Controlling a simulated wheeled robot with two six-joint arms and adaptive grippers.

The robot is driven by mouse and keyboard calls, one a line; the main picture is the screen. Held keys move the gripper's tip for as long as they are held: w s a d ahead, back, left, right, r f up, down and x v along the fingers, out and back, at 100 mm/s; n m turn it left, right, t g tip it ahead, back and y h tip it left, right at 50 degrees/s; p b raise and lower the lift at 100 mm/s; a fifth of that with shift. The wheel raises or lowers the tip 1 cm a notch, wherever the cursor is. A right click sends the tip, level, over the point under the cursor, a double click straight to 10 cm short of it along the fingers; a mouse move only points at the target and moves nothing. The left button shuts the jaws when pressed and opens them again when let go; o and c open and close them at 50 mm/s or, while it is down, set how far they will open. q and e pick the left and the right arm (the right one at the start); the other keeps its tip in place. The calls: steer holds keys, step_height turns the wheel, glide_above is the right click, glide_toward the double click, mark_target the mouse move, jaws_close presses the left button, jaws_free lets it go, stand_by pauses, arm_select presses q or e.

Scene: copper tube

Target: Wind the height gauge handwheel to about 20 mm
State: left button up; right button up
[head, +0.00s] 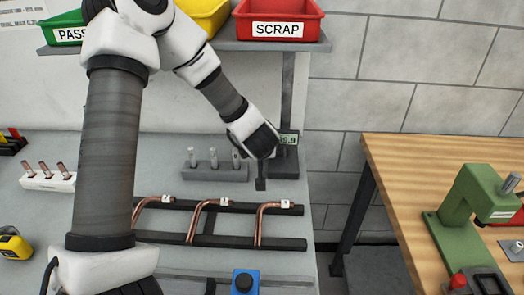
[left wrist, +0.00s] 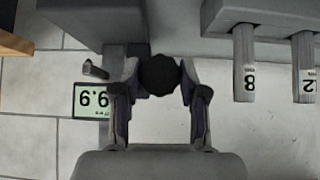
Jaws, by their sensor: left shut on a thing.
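The height gauge stands at the back right of the grey bench, with a dark column (head: 288,95) and a small green-lit display (head: 289,139). The black round handwheel (left wrist: 160,76) sits between my left fingertips in the left wrist view, with a finger touching each side. My left gripper (head: 262,148) is shut on it. In the head view the gripper hides the handwheel.
A grey block with upright pins (head: 215,172) stands just left of the gauge. Bent copper tubes (head: 203,215) lie on a black rack (head: 255,242) in front. A red SCRAP bin (head: 279,18) sits on the shelf above. A wooden table (head: 410,165) with a green press (head: 465,215) stands at right.

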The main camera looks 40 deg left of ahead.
arm_select(q)
steer(key=shift+t+h, duration=0.3)
steer(key=shift+s+a+n+t+h, duration=0.1)
steer(key=shift+a+n+t+h, duration=0.05)
steer(key=shift+n+t+h, duration=0.65)
steer(key=shift+a+n+t+h+p, duration=0.1)
steer(key=shift+n+t+h+p, duration=0.5)
steer(key=shift+t+h+p, duration=0.1)
steer(key=n+t+h+p, duration=0.2)
steer(key=t+p, duration=0.1)
steer(key=shift+s+a+f+n+t, duration=0.1)
steer(key=shift+s+n+t, duration=0.05)
steer(key=shift+n+t, duration=0.15)
steer(key=shift+f+n+t+h+p, duration=0.15)
steer(key=shift+n+t+h+p, duration=0.55)
steer(key=shift+n+t+p, duration=0.5)
steer(key=o, duration=1.1)
steer(key=shift+o, duration=0.2)
steer(key=shift+f, duration=0.1)
